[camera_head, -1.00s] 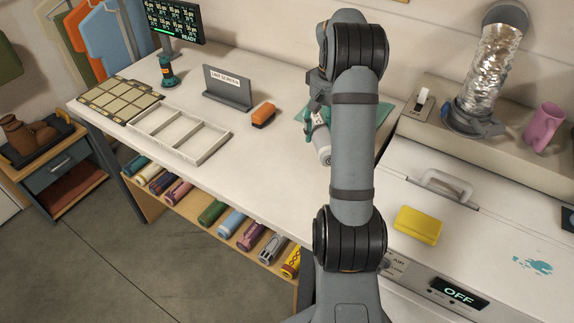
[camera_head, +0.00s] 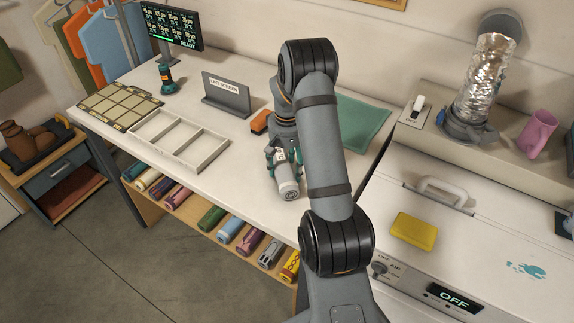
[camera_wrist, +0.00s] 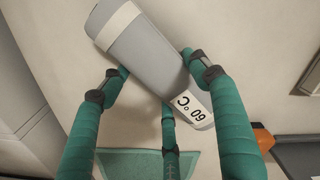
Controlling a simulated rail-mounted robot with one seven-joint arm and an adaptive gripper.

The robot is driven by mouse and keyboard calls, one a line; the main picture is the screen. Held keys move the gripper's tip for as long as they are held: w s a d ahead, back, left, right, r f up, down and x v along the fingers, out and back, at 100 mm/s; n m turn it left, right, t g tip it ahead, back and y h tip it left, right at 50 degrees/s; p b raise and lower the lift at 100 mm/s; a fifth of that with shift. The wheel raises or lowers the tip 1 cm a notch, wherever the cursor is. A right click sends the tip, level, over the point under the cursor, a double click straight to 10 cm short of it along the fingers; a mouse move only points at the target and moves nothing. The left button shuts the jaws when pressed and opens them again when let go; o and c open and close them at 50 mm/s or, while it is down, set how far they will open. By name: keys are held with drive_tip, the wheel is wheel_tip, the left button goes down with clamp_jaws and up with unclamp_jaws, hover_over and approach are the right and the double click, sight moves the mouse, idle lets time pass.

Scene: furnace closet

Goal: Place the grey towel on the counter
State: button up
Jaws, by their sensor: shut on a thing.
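The grey towel (camera_head: 288,187) is a rolled cylinder with a white band and a tag that reads "60 °C" upside down in the wrist view (camera_wrist: 140,40). My gripper (camera_head: 284,157) has green fingers, which also show in the wrist view (camera_wrist: 160,82), and they are shut around the roll. The towel is over the front part of the white counter (camera_head: 225,185). I cannot tell whether it touches the surface. My arm hides part of the counter to its right.
A green cloth (camera_head: 362,125) lies flat behind my arm. An orange brush (camera_head: 259,122), a divided white tray (camera_head: 178,140) and a sign (camera_head: 227,93) stand on the counter. Rolled towels (camera_head: 212,217) lie on the shelf below. Bare counter lies around the towel.

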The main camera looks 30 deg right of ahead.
sight(287, 164)
drive_tip(key=shift+f, duration=0.1)
drive_tip(key=o, duration=1.3)
drive_tip(key=shift+r, duration=0.7)
wheel_tip(287, 164, up, 11)
drive_tip(key=shift+b, duration=0.3)
